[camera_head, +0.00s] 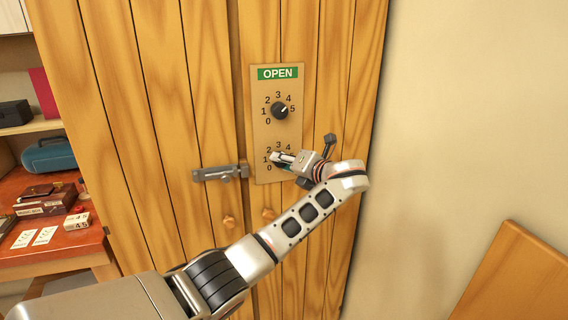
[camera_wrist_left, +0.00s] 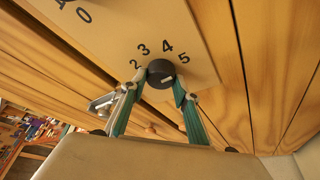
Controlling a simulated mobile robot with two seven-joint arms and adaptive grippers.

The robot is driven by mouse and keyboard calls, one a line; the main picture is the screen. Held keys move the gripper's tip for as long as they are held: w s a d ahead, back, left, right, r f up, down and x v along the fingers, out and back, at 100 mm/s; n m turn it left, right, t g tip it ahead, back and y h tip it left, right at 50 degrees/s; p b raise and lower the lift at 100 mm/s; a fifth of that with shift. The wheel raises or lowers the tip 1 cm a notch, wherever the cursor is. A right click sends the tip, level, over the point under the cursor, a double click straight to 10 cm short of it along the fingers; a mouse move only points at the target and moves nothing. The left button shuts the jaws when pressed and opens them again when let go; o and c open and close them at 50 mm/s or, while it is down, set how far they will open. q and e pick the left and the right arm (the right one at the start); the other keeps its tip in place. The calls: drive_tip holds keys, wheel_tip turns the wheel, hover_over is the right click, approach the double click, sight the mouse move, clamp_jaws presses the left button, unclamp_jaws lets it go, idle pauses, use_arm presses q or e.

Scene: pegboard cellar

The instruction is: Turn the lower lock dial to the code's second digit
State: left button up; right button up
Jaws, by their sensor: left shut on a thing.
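The lower lock dial (camera_wrist_left: 160,74) is a round black knob with a white mark, on a tan plate (camera_head: 261,140) with printed digits. In the wrist view the fingers of my left gripper (camera_wrist_left: 152,92) stand on both sides of the knob, shut on it. The white mark points right, roughly toward the 5. The lower 0 and 1 are hidden there by the finger. In the head view my left gripper (camera_head: 282,158) covers most of this dial. The upper dial (camera_head: 279,110) points between 4 and 5. My right gripper is not in view.
A green OPEN sign (camera_head: 278,73) tops the plate on the wooden cabinet doors (camera_head: 170,120). A metal bolt (camera_head: 212,173) sits left of the plate. A red-brown desk (camera_head: 50,259) at left holds cards (camera_head: 23,239) and a small box reading 45 (camera_head: 77,223). A bare wall is at right.

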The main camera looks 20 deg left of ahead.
use_arm(q)
drive_tip(key=shift+a+r, duration=0.1)
drive_tip(key=o, duration=1.1)
wheel_tip(320, 180, up, 9)
drive_tip(key=shift+a+f, duration=0.1)
drive_tip(key=shift+r, duration=0.55)
